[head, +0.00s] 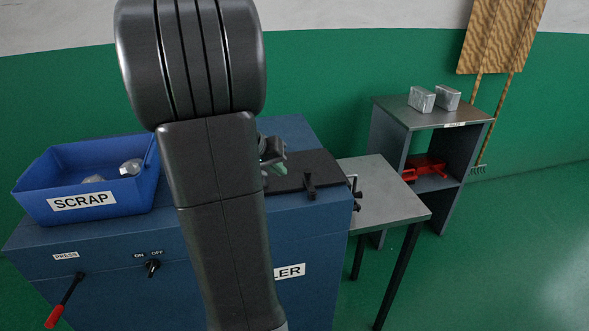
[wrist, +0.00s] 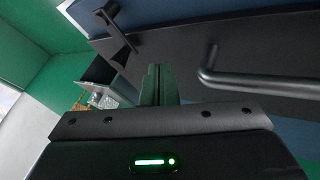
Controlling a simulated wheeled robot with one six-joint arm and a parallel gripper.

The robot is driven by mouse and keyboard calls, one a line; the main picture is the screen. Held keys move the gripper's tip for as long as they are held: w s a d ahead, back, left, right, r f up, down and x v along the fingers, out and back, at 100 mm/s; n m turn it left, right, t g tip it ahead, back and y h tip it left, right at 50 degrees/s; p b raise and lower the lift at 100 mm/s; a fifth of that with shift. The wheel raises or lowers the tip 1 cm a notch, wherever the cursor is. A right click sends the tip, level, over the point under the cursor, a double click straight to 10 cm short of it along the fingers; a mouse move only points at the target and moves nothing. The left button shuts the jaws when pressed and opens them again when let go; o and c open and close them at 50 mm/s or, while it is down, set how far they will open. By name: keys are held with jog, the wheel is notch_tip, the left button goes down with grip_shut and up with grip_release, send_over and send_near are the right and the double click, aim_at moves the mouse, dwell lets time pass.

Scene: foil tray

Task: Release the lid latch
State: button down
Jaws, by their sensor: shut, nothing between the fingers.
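The dark flat lid (head: 300,170) lies on top of the blue cabinet. A small black T-shaped latch (head: 310,184) stands upright at the lid's front edge; it also shows at the upper left in the wrist view (wrist: 117,27). My gripper (head: 277,167) is over the lid, left of the latch and partly hidden behind my arm. In the wrist view my two fingers (wrist: 160,83) are together with nothing between them, apart from the latch. A bent dark bar (wrist: 255,84) shows at the right of the wrist view.
A blue SCRAP bin (head: 85,183) with metal pieces stands on the cabinet (head: 120,245) at left. A red-handled lever (head: 64,300) and ON/OFF switch (head: 152,268) are on its front. A grey side table (head: 385,200) and shelf unit (head: 435,115) with foil blocks stand right.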

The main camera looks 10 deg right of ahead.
aim_at(304, 178)
jog(key=shift+s+d+f+p, duration=0.15)
jog(key=shift+d+p, duration=0.1)
jog(key=shift+d, duration=0.85)
jog(key=shift+s+d+f+p, duration=0.1)
jog(key=shift+d+p, duration=0.1)
jog(key=shift+d, duration=0.85)
